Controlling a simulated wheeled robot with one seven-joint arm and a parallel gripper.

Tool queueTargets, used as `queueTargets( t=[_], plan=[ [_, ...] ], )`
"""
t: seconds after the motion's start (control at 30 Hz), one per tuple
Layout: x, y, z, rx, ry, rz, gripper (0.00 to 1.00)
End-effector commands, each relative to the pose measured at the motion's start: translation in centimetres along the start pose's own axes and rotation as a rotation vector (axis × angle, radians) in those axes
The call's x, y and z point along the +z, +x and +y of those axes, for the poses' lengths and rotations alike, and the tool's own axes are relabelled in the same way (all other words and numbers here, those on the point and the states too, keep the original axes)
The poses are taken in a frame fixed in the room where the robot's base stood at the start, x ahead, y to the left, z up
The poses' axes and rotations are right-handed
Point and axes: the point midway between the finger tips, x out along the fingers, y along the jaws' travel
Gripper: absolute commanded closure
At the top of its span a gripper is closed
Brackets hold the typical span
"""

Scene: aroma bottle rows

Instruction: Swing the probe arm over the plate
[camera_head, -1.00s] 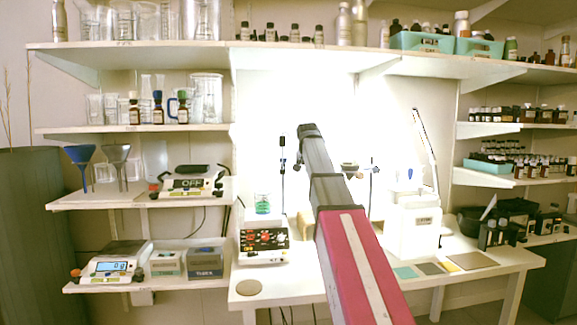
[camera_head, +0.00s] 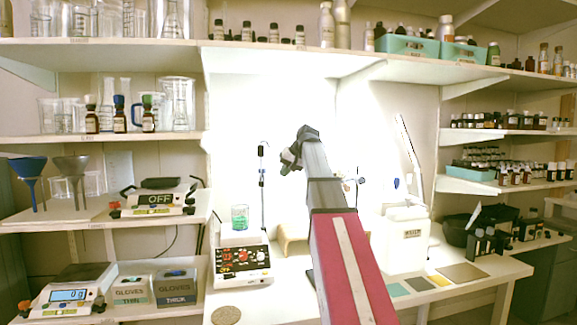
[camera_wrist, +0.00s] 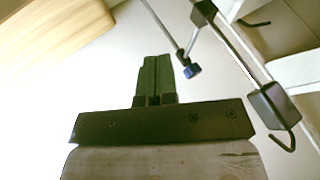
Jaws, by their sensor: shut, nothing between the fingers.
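The hot plate (camera_head: 241,265) has a dark front panel with red knobs and stands at the left of the white bench. A beaker of green liquid (camera_head: 240,217) stands on it. A thin upright stand (camera_head: 262,185) with a dark clamp rises behind it; I take the probe arm to be on this stand, but its shape is unclear. My gripper (camera_head: 292,158) is right of the stand. In the wrist view my gripper (camera_wrist: 154,62) is shut and empty. A thin rod with a blue end (camera_wrist: 192,71) lies just right of its fingertips, apparently apart from them.
A white instrument (camera_head: 405,240) stands right of my arm. Flat coloured squares (camera_head: 420,284) lie at the bench front, and a round disc (camera_head: 226,315) at the front left. Shelves of glassware and bottles flank the bench. A dark clamp (camera_wrist: 272,105) shows right in the wrist view.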

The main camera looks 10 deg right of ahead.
Motion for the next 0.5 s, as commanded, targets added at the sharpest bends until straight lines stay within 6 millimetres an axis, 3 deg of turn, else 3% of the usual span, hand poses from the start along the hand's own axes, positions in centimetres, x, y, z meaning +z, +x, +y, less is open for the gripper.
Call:
queueTargets(
  t=[0.2,0.5],
  plan=[
    [0.0,4.1,0.0,0.000,0.000,-0.001,1.00],
    [0.0,5.5,-3.2,0.001,0.000,0.000,1.00]
  ],
)
